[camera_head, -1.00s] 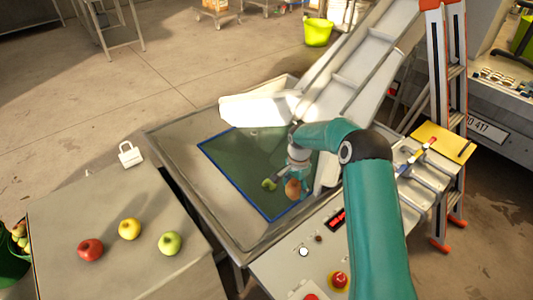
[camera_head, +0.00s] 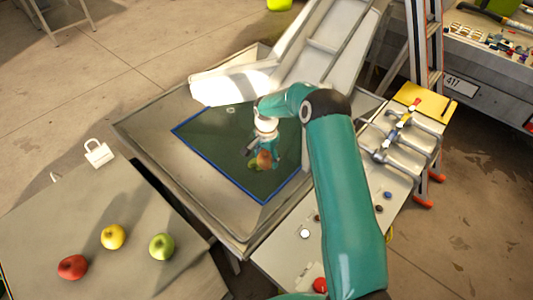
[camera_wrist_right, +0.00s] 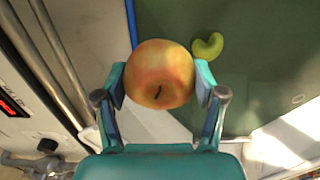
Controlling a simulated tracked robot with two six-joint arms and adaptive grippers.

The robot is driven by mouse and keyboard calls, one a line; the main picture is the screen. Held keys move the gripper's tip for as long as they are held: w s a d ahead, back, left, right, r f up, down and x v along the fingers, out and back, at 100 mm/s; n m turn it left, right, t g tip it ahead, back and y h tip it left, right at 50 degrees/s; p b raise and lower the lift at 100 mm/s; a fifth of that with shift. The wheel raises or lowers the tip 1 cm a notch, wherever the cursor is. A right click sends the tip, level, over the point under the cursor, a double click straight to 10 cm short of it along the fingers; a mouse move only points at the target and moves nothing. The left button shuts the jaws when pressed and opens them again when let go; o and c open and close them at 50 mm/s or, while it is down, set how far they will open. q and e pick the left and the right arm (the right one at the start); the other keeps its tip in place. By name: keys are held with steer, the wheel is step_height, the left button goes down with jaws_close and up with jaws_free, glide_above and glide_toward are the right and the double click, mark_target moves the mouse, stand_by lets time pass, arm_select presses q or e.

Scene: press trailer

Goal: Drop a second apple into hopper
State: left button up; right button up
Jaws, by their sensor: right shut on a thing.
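My right gripper (camera_head: 263,152) is shut on a red-yellow apple (camera_head: 264,160), over the blue-edged dark green area of the hopper (camera_head: 215,140). In the right wrist view the apple (camera_wrist_right: 162,74) sits between both fingers of the gripper (camera_wrist_right: 162,85), with its stem hollow towards the camera. A small green piece of fruit (camera_wrist_right: 207,46) shows beyond it on the hopper's green area. In the head view this green fruit (camera_head: 253,164) is partly hidden behind the held apple. My left gripper is not in view.
A red apple (camera_head: 73,267), a yellow apple (camera_head: 113,237) and a green apple (camera_head: 162,246) stand on the table (camera_head: 60,215) at left, with a white tag-like object (camera_head: 99,153) near its far edge. A white conveyor chute (camera_head: 320,50) rises behind the hopper. A control panel (camera_head: 290,245) lies beside it.

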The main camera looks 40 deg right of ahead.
mark_target(266, 154)
steer(key=shift+f, duration=0.8)
steer(key=o, duration=1.3)
steer(key=shift+a, duration=0.1)
steer(key=shift+o, duration=0.2)
step_height(266, 154, up, 12)
steer(key=shift+f, duration=0.1)
